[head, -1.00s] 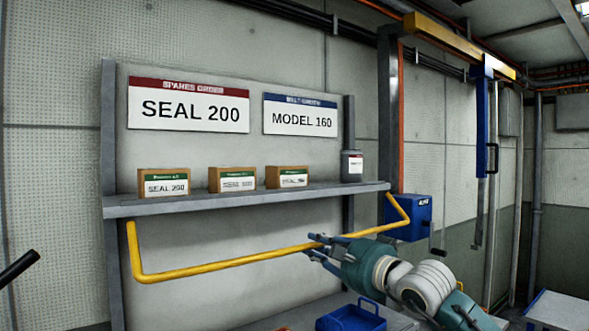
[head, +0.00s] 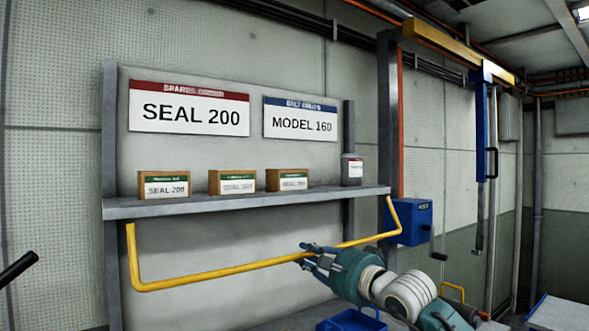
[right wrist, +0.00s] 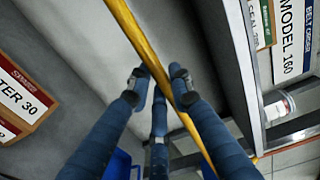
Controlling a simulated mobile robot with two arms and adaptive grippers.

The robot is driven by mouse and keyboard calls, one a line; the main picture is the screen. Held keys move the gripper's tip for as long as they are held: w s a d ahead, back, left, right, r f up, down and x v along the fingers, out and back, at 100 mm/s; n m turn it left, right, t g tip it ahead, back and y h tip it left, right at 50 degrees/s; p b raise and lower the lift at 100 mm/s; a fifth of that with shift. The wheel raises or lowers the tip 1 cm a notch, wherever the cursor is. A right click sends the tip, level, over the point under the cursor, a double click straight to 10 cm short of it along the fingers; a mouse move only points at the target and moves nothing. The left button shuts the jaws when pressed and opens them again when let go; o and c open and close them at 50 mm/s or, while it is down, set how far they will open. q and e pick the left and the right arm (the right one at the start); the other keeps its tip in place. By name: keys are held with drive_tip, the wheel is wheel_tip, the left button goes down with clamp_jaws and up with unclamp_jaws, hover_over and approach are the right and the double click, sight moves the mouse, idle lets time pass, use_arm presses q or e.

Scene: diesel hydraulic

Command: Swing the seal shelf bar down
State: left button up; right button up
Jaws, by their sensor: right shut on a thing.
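The yellow bar (head: 215,275) hangs below the front of the grey seal shelf (head: 245,200), its two side arms running up to the shelf ends. My right gripper (head: 306,253) is shut on the bar, right of its middle. In the right wrist view the bar (right wrist: 140,40) runs diagonally between the fingers of the gripper (right wrist: 162,85). Boxes on the shelf include one marked SEAL 200 (head: 163,185), and the bar is below them. My left gripper is not in view; a dark rod shows at the left edge.
A small tub (head: 352,169) stands at the shelf's right end. A blue box with a crank (head: 410,222) is fixed right of the shelf. A blue tray (head: 350,321) lies below my right arm. A grey post (head: 388,110) stands behind.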

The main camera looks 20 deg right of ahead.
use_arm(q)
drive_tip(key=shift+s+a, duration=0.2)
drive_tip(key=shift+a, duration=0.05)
use_arm(e)
drive_tip(key=shift+w+a+f, duration=0.1)
drive_tip(key=shift+f, duration=0.1)
drive_tip(key=shift+w, duration=0.1)
drive_tip(key=shift+o, duration=0.2)
drive_tip(key=shift+w+a+f, duration=0.25)
drive_tip(key=shift+w, duration=0.3)
drive_tip(key=shift+w+a+f, duration=0.2)
drive_tip(key=shift+w+f, duration=0.05)
drive_tip(key=shift+w, duration=0.25)
drive_tip(key=shift+c, duration=0.2)
drive_tip(key=o, duration=0.8)
drive_tip(key=shift+w, duration=0.1)
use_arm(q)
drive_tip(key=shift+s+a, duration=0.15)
use_arm(e)
drive_tip(key=v, duration=0.8)
